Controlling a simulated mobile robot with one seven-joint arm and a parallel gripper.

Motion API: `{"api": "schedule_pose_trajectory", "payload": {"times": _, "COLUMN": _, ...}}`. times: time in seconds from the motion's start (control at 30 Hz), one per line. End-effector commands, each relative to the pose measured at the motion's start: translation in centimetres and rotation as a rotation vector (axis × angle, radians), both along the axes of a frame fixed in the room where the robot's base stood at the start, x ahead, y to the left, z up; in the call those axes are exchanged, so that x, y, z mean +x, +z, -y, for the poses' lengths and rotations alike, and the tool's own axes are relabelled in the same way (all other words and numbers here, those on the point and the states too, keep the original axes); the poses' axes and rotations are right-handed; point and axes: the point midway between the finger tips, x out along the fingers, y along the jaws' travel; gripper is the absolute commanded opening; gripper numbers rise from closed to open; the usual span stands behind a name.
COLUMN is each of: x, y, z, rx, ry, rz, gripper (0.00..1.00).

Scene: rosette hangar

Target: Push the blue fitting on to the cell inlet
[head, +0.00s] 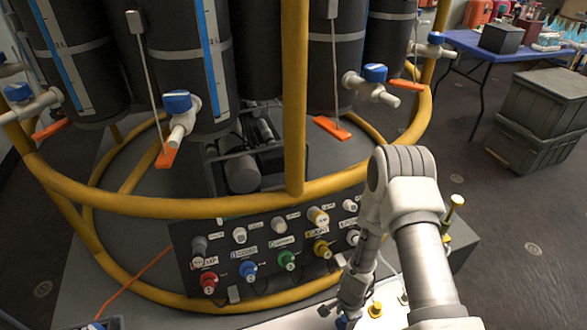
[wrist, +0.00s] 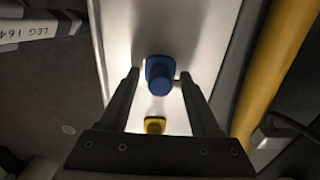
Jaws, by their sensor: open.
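The blue fitting (wrist: 158,80) stands on a pale metal strip (wrist: 118,45) in the wrist view. My gripper (wrist: 160,74) is open, with one finger on each side of the fitting and visible gaps between. In the head view my gripper (head: 337,311) is low, over the pale shelf (head: 295,321), and a bit of blue (head: 343,322) shows beside it. The black panel (head: 183,262) carries several white ports and coloured knobs, one of them blue (head: 248,270). The labels are too small to tell which port is the cell inlet.
A yellow fitting (wrist: 154,125) stands close to the blue one. A yellow tube rail (head: 150,205) curves above the panel, with a yellow upright (head: 294,100). Grey crates (head: 545,100) and a blue table (head: 470,42) stand at the right.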

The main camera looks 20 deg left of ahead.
Motion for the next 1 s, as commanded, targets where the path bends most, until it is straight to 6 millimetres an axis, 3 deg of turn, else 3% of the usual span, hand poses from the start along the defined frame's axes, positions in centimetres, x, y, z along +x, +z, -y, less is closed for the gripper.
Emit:
{"api": "schedule_pose_trajectory", "payload": {"times": 0.27, "x": 0.01, "y": 0.0, "z": -0.01, "rx": 0.0, "ry": 0.0, "rz": 0.0, "gripper": 0.64}}
{"api": "schedule_pose_trajectory", "payload": {"times": 0.63, "x": 0.02, "y": 0.0, "z": -0.01, "rx": 0.0, "ry": 0.0, "rz": 0.0, "gripper": 0.01}}
{"api": "schedule_pose_trajectory", "payload": {"times": 1.0, "x": 0.02, "y": 0.0, "z": -0.02, "rx": 0.0, "ry": 0.0, "rz": 0.0, "gripper": 0.0}}
